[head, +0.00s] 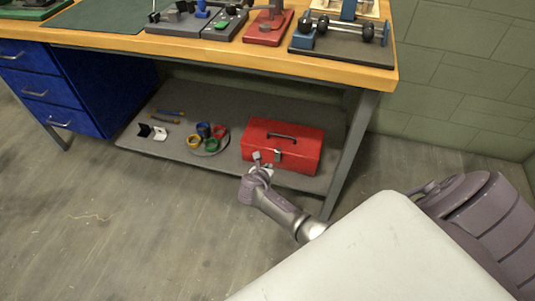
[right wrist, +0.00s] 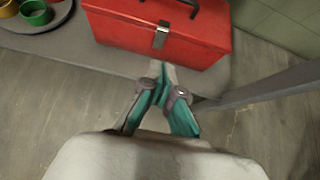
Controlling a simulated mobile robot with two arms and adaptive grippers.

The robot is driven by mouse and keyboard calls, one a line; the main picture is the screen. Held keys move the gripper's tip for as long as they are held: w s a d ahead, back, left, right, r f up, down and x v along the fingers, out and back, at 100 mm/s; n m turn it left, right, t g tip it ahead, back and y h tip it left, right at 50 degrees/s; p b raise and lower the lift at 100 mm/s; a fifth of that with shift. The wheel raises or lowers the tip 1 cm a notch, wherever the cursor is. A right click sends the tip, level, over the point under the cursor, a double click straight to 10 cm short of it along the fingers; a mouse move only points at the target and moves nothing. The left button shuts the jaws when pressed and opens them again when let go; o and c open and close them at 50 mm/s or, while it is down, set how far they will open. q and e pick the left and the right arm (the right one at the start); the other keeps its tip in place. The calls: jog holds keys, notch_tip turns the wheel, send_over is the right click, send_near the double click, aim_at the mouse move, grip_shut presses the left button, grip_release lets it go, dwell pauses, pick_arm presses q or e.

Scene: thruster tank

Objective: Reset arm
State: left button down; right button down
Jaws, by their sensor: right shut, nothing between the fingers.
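My right gripper (head: 262,162) is in front of the workbench's lower shelf, close to the front of a red toolbox (head: 284,143). In the right wrist view my right gripper (right wrist: 160,75) has its fingertips together, with nothing between them. They point at the toolbox (right wrist: 150,30), just below its front latch, over the shelf edge. I cannot tell whether the fingertips touch the toolbox or shelf. The toolbox is closed and upright, with a dark handle on its lid. My left gripper is not in view.
The workbench (head: 340,76) carries several fixtures on top and blue drawers (head: 40,88) at left. Its lower shelf (head: 170,150) also holds a round grey plate (head: 207,150) with colored rings or cups. A bench leg (head: 350,150) stands right of the toolbox. Floor (head: 110,220) in front is clear.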

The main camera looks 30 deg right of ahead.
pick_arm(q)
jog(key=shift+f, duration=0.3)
pick_arm(e)
jog(key=shift+s+a+r, duration=0.1)
